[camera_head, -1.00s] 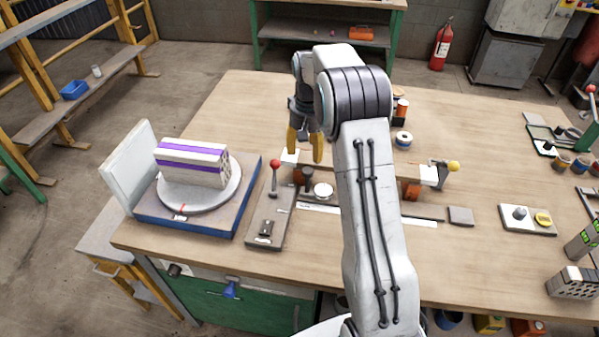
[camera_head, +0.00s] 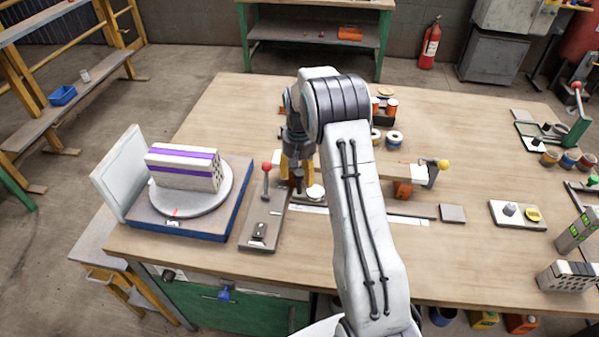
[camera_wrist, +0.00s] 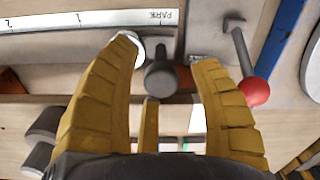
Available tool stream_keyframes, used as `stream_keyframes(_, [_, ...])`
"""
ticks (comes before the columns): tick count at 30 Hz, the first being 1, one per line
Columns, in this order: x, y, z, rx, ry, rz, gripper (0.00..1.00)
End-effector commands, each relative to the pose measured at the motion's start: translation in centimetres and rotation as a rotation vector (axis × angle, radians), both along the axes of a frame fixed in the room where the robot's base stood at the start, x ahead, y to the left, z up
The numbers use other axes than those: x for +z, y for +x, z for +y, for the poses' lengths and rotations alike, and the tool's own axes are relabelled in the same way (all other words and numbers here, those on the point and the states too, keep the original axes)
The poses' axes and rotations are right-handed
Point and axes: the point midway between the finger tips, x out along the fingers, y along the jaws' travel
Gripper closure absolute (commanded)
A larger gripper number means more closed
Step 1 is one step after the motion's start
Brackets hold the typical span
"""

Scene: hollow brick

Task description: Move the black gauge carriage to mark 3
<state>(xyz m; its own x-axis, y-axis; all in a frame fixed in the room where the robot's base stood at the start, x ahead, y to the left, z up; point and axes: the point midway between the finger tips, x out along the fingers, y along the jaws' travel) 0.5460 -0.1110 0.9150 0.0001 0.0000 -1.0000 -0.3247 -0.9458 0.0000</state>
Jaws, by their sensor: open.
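The black gauge carriage shows as a dark upright knob (camera_wrist: 160,80) in the wrist view, near the PARK end of the white scale (camera_wrist: 90,20). Marks 1 and 2 lie further left on the scale; I cannot read mark 3. In the head view the carriage's dark knob (camera_head: 298,182) is partly hidden by my fingers. My gripper (camera_head: 297,178) is open above the bench. In the wrist view its yellow fingers (camera_wrist: 166,52) stand either side of the knob; I cannot tell whether they touch it. The scale (camera_head: 408,221) is partly hidden behind my arm in the head view.
A red-ball lever (camera_head: 266,168) stands close left of my gripper; it also shows in the wrist view (camera_wrist: 254,92). A white round disc (camera_head: 315,193) is just right. A striped brick (camera_head: 185,166) sits on a turntable at left.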

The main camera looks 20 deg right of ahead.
Motion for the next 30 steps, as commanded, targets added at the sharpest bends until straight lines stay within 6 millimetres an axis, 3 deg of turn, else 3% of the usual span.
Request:
stream_keyframes(5, [-0.02,-0.01,0.0,0.0,0.0,0.0,0.41])
stream_keyframes(24, [-0.05,-0.09,0.06,0.001,0.001,0.004,0.98])
stream_keyframes(30, [-0.14,-0.24,-0.02,0.001,0.001,0.007,1.0])
